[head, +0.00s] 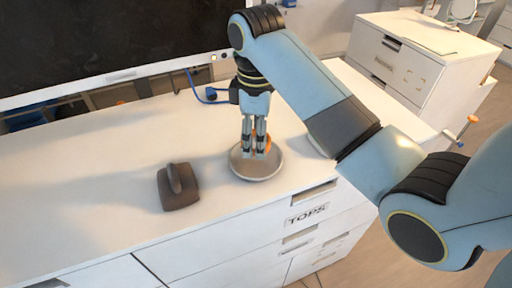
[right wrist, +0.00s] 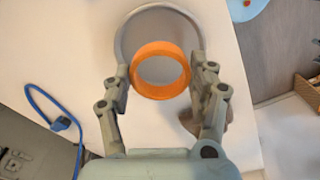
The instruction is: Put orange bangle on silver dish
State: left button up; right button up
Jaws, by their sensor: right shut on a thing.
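The orange bangle (head: 267,145) is between the fingers of my right gripper (head: 258,153), over the silver dish (head: 255,173). In the right wrist view the bangle (right wrist: 160,91) is a round orange band, with the fingertips of my right gripper (right wrist: 160,70) shut on its two sides. The round grey dish (right wrist: 150,20) lies behind it there, partly hidden by the bangle. I cannot tell whether the bangle touches the dish. My left gripper is not in view.
A dark brown block with a raised grip (head: 178,188) stands left of the dish on the white chest top (head: 90,190). A blue cable (head: 205,97) lies behind. The chest's front edge is close to the dish. The left of the top is clear.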

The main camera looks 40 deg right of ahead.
notch_tip(320, 180, down, 4)
jog(key=shift+r+p, duration=0.25)
jog(key=shift+p, duration=0.1)
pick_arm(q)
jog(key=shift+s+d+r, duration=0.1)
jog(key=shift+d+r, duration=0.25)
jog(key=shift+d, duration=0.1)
pick_arm(e)
jog(key=shift+f, duration=0.25)
jog(key=o, duration=0.9)
jog(key=shift+f, duration=0.1)
jog(key=shift+o, duration=0.2)
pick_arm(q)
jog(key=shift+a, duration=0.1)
